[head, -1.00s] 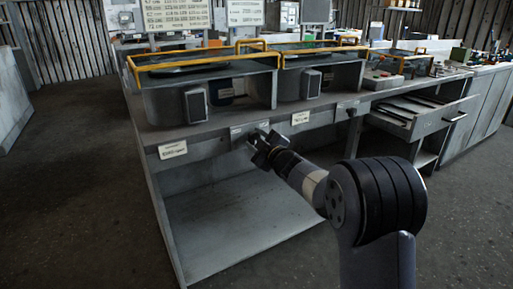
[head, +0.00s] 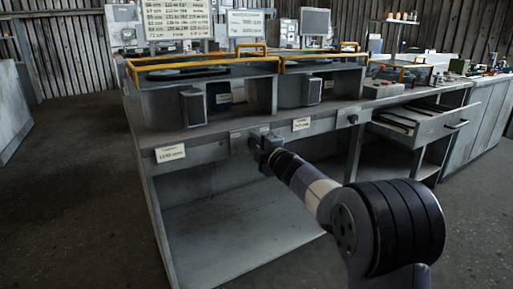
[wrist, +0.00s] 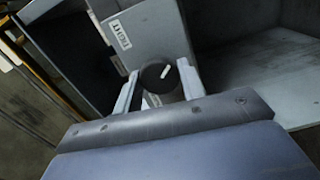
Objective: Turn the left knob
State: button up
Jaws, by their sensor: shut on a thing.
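In the head view my gripper (head: 264,142) is against the front rail of the grey workbench (head: 215,140), between two white labels. There it hides the left knob. The right knob (head: 352,119) is dark and sits free on the same rail, farther right.
An open drawer (head: 425,125) sticks out to the right of the right knob. The shelf (head: 235,220) below the rail is empty. A label (head: 170,153) hangs left of my gripper.

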dwell(0.4)
jog(key=o, duration=1)
jog(key=shift+c, duration=0.2)
jog(key=p+v, duration=0.1)
jog(key=v, duration=0.9)
jog(key=shift+s+d, duration=0.25)
jog(key=shift+s, duration=0.1)
jog(key=b+x, duration=0.1)
jog(key=x, duration=1)
jog(key=shift+s, duration=0.1)
